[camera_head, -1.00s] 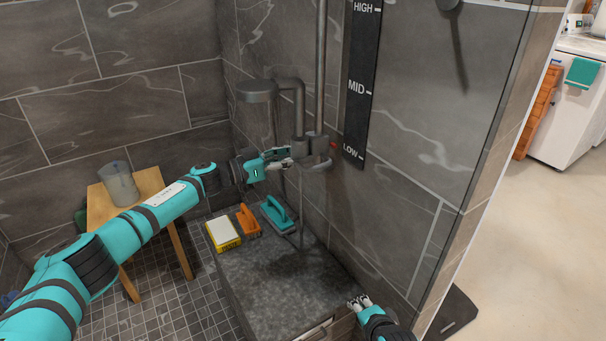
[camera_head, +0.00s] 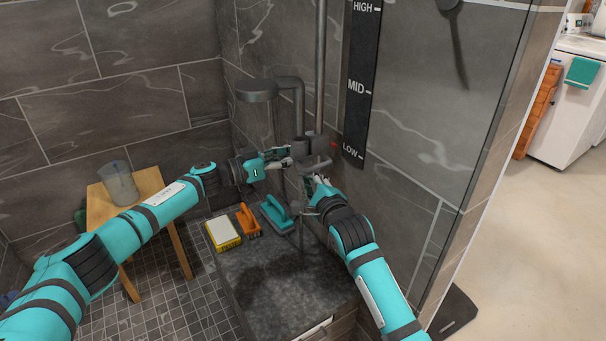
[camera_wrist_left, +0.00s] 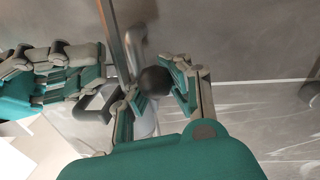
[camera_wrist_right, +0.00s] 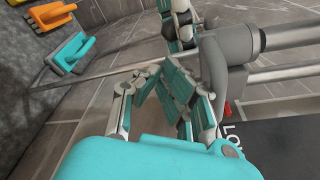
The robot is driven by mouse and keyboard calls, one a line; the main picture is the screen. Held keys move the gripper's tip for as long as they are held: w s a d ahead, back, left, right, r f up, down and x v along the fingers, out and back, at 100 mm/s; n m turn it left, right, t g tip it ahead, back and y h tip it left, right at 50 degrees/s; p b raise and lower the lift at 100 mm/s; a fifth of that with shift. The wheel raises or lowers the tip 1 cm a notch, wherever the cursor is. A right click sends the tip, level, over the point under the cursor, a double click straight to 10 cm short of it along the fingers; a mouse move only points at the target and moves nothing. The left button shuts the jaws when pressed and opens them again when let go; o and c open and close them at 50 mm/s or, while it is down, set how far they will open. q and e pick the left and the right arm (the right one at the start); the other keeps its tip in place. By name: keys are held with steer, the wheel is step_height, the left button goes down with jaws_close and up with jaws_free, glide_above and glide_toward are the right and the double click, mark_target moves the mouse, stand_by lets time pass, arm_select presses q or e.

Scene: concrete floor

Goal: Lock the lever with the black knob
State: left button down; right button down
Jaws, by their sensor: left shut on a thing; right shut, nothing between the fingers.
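The black knob (camera_wrist_left: 155,80) sits between the fingers of my left gripper (camera_wrist_left: 160,84) in the left wrist view; the gripper is shut on it. In the head view my left gripper (camera_head: 287,155) is at the left side of the grey bracket (camera_head: 316,162) on the vertical rail, and hides the knob. My right gripper (camera_head: 317,180) is just below and in front of that bracket. In the right wrist view its fingers (camera_wrist_right: 166,88) are together and empty, beside the bracket's grey curved part (camera_wrist_right: 230,62). The lever itself is not clearly visible.
A black scale (camera_head: 358,85) marked HIGH, MID and LOW is on the wall. A showerhead (camera_head: 256,88) hangs left of the rail. A wooden stool (camera_head: 150,182) holds a container.

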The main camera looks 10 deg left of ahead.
steer(key=shift+x, duration=2.15)
steer(key=shift+s, duration=0.1)
